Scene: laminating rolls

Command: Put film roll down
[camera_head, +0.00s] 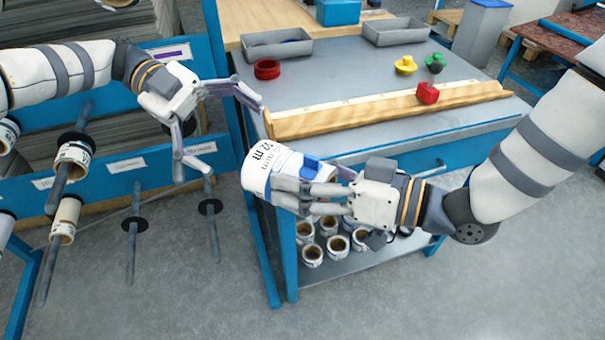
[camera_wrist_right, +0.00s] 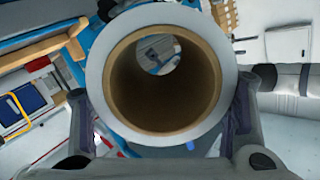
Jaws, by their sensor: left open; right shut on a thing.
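A white film roll (camera_head: 262,170) with dark print on its side is held by my right gripper (camera_head: 290,183), in front of the workbench's near left corner. In the right wrist view the roll (camera_wrist_right: 95,75) faces the camera end-on, its brown hollow core open, with a finger on each side. My right gripper (camera_wrist_right: 165,130) is shut on it. My left gripper (camera_head: 222,125) is open and empty, up and left of the roll, its fingers spread toward the bench. The far end of the roll is hidden in the head view.
The workbench (camera_head: 350,85) carries a wooden strip (camera_head: 385,112), a red ring (camera_head: 267,69), grey trays (camera_head: 277,45) and knobs. Several rolls (camera_head: 312,256) stand on its lower shelf (camera_head: 345,280). A blue rack with pegs (camera_head: 130,240) is at left, two of the nearer pegs bare.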

